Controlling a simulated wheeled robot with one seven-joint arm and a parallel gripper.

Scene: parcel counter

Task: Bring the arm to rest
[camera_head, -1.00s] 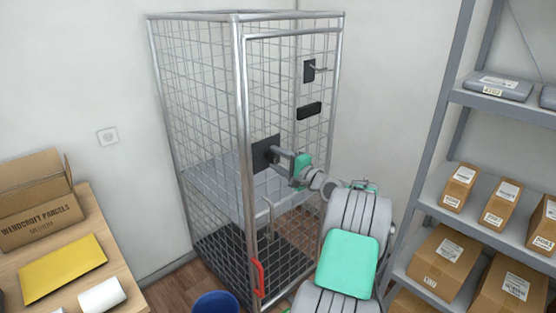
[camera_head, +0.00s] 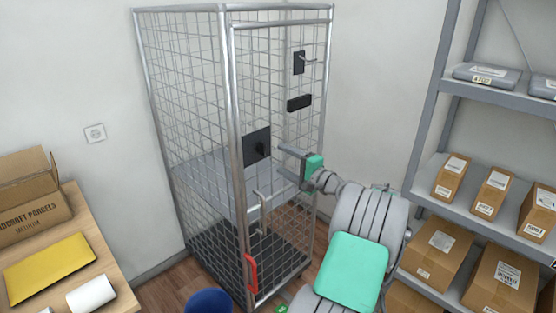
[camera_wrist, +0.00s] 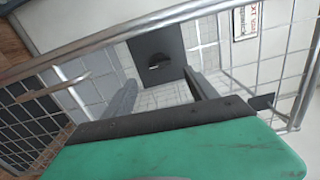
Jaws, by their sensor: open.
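My gripper (camera_head: 284,162) is in front of the wire mesh cage's door, at the height of a dark square plate (camera_head: 257,147) on the mesh. Its two fingers are apart and hold nothing. In the wrist view my gripper (camera_wrist: 160,92) shows both fingers spread, with the dark plate (camera_wrist: 157,55) beyond them. A gap shows between the fingertips and the plate. The cage (camera_head: 228,100) stands in the corner, and its door looks closed or nearly so. My arm reaches in from the lower right.
A red handle (camera_head: 251,273) sits low on the cage. A grey shelf unit (camera_head: 424,130) with several boxes stands to the right, close to my arm. A table (camera_head: 92,213) with a carton (camera_head: 32,217) and a yellow envelope (camera_head: 48,268) is at left. A blue bin (camera_head: 209,301) is at the bottom.

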